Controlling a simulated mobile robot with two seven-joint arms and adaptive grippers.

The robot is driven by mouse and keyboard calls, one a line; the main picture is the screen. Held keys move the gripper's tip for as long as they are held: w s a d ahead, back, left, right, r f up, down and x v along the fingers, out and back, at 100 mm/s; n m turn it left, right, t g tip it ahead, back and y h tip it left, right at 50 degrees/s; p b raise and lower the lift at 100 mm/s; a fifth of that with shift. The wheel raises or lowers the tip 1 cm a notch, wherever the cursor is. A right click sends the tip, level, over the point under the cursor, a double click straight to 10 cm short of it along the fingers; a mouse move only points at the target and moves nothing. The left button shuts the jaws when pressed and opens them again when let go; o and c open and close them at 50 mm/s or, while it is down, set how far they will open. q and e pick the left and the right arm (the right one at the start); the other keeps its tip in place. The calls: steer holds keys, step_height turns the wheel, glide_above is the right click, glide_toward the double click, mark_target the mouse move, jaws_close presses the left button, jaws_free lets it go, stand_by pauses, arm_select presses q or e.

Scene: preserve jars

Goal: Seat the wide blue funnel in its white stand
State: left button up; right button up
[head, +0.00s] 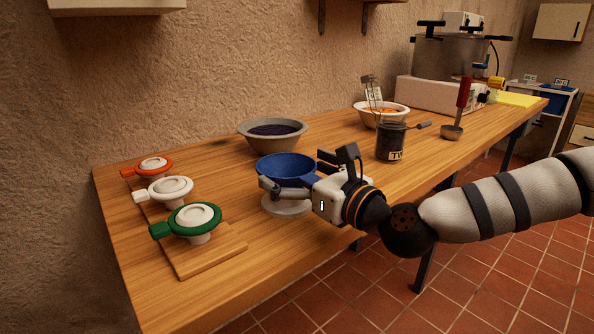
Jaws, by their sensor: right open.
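The wide blue funnel (286,166) is upright above the white stand (283,208), whose round base shows on the wooden table. My right gripper (275,184) is open at the near side of the funnel, in front of its lower part and the upper part of the stand. The gripper hides where funnel and stand meet, so I cannot tell whether they touch. My left gripper is not in view.
A grey bowl (273,135) stands just behind the funnel. A dark jar (391,142) is to the right. A board (215,255) with orange, white and green lidded pieces lies left. The table's front edge is close to my right arm.

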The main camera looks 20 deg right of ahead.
steer(key=v, duration=1.2)
